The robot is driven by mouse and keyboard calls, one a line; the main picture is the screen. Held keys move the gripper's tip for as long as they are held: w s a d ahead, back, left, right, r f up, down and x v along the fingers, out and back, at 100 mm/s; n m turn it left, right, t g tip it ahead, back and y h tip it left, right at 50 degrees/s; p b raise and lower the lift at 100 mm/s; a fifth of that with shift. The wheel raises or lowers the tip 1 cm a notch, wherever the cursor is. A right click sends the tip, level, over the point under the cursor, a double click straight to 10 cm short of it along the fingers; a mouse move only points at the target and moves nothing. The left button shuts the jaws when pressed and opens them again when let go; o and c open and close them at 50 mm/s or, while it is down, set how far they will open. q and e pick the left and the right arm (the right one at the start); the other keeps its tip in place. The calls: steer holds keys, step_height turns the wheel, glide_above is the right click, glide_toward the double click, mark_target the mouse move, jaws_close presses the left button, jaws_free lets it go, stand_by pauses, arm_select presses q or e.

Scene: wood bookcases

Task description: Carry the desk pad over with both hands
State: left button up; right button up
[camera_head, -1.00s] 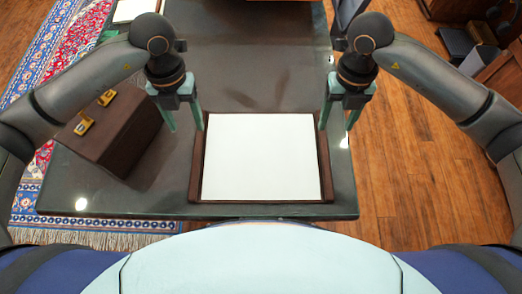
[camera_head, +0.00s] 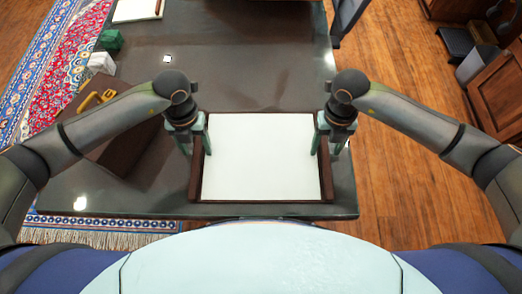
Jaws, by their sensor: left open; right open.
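The desk pad (camera_head: 260,157) is a white sheet with dark brown side strips. It lies flat near the front edge of the dark table (camera_head: 255,60). My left gripper (camera_head: 196,148) is open and points down at the pad's left brown strip, near its middle. My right gripper (camera_head: 328,149) is open and points down at the right strip. The fingers appear to stand on either side of each strip. I cannot tell whether they touch it. The fingertips are partly hidden.
Paper (camera_head: 137,9) lies at the back left. The table behind the pad is clear.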

arm_select(q)
steer(key=shift+c, duration=0.3)
arm_select(e)
steer(key=shift+c, duration=0.3)
arm_select(q)
jaws_close()
arm_select(e)
jaws_close()
steer(key=shift+r, duration=0.1)
stand_by(0.3)
